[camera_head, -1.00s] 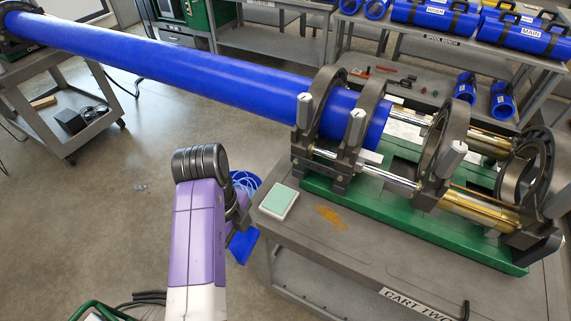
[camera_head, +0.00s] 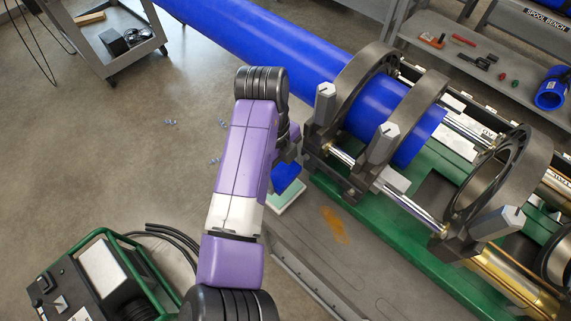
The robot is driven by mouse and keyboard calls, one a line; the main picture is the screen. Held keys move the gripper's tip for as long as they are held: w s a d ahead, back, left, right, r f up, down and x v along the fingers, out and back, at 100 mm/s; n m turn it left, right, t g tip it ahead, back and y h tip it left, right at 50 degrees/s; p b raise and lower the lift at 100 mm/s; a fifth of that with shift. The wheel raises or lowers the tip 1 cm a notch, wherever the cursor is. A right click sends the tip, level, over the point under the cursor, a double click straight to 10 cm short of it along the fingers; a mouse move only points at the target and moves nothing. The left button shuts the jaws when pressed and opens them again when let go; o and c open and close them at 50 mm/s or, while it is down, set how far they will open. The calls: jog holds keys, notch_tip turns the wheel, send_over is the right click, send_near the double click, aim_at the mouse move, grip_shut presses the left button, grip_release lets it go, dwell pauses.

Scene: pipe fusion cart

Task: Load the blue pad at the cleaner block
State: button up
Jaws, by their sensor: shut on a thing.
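The blue pad (camera_head: 287,178) hangs from my gripper (camera_head: 289,157), which is shut on it and mostly hidden behind my purple arm. The cleaner block (camera_head: 291,199), a white-edged slab with a pale green top, lies on the cart top. The pad is over the block in the picture and covers part of it. I cannot tell whether the pad touches the block.
The fusion machine (camera_head: 345,185), with dark clamp rings and a green bed, stands just right of the block, holding a long blue pipe (camera_head: 280,45). An orange-brown stain (camera_head: 334,224) marks the cart top (camera_head: 310,255). A green-framed unit (camera_head: 100,275) stands lower left.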

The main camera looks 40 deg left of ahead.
aim_at(282, 182)
jog(key=shift+f+b, duration=2.1)
jog(key=shift+f, duration=0.7)
jog(key=shift+f, duration=0.55)
jog(key=shift+r, duration=0.1)
jog(key=shift+r+p, duration=2.75)
jog(key=shift+r, duration=0.75)
jog(key=shift+s, duration=0.1)
